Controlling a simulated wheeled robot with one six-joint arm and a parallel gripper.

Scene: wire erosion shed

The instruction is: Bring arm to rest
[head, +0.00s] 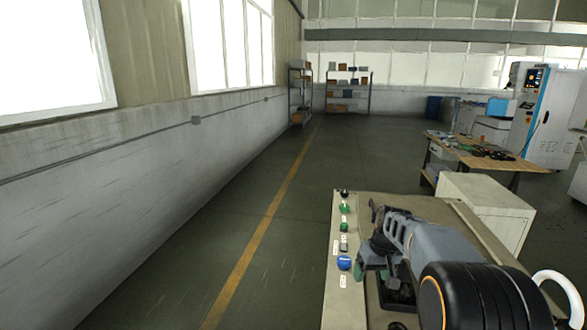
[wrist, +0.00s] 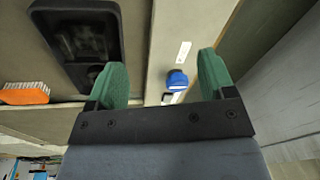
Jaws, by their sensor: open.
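My gripper (wrist: 163,72) is open in the wrist view, its two green-padded fingers apart with nothing held between them. A blue knob (wrist: 177,80) shows beyond the gap, nearer the right finger; I cannot tell how far off it is. In the head view my arm reaches in from the lower right, low over a beige machine top (head: 436,208). The gripper end is near the blue knob (head: 344,263) on the left edge strip, and is partly hidden by my own arm.
Green buttons (head: 345,208) and a small switch (head: 344,243) line the same strip. A cluttered workbench (head: 480,154) stands behind right. The floor left of the machine is clear.

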